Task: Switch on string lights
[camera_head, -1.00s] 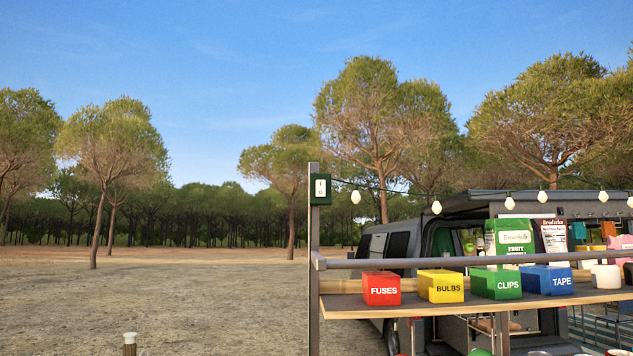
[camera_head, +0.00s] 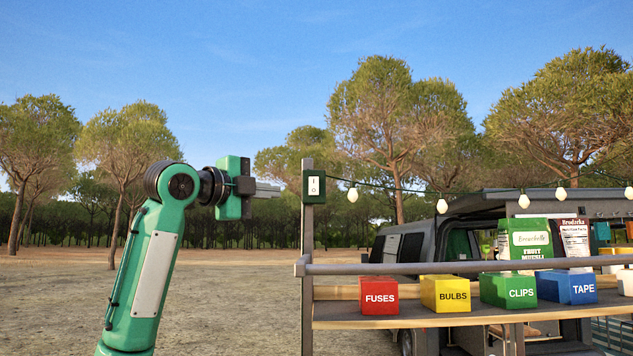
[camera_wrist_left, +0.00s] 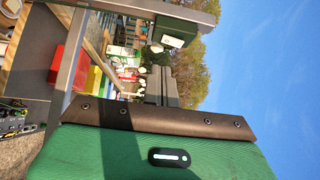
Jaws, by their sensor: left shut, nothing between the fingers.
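A dark green switch box (camera_head: 313,182) with a white rocker is fixed to the top of the grey post, at the left end of the rack. It also shows near the top of the left wrist view (camera_wrist_left: 174,34). The string lights run right from it on a dark wire, with pale bulbs (camera_head: 352,195) that look unlit. My left gripper (camera_head: 276,190) is shut and empty, at about the height of the box and left of it in the head view, with a gap between them. In the left wrist view its grey fingers (camera_wrist_left: 161,88) point toward the scene. My right gripper is out of view.
A grey rail (camera_head: 450,267) crosses in front of a shelf. Red fuses (camera_head: 380,296), yellow bulbs (camera_head: 445,294), green clips (camera_head: 508,291) and blue tape (camera_head: 567,288) bins stand on it. A van (camera_head: 400,247) is behind. The ground left of the post is open.

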